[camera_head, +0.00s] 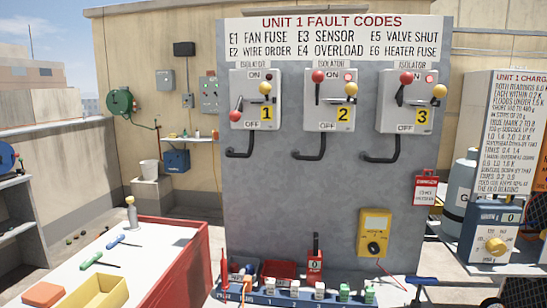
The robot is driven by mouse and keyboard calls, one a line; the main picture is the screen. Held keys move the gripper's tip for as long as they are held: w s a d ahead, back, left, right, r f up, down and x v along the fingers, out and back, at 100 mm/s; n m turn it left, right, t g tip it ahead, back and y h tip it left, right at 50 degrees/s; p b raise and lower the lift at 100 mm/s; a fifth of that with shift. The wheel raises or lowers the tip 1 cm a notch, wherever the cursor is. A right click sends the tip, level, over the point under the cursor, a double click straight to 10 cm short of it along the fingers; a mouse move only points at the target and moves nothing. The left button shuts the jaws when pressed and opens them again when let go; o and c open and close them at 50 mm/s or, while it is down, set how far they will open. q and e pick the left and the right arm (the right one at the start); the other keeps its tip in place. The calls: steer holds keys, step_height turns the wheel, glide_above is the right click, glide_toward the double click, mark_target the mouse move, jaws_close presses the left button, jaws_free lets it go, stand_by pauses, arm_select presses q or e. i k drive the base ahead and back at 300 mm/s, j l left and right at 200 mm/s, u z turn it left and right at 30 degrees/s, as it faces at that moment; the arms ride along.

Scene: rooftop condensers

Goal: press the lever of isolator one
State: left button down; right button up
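Isolator one (256,114) is the left of three grey boxes on the grey panel, marked with a yellow 1, ON at its top and OFF at its bottom. Its red-knobbed lever (236,115) points down at the box's left side. A yellow ball (265,88) sits near its top. Isolator two (333,112) and isolator three (408,115) have their red knobs up near ON. Neither of my grippers shows in this view, and nothing touches isolator one.
A blue rack (265,299) with small blocks stands below the panel, near a yellow meter (375,234) and a red tag (425,190). A red-sided bench (172,268) with screwdrivers and a yellow bin (95,293) is at left. A gas cylinder (461,185) stands right. The space before the isolators is clear.

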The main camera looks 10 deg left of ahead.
mark_target(235, 115)
steer(key=i+l, duration=0.15)
steer(key=i, duration=0.4)
steer(key=u, duration=1.6)
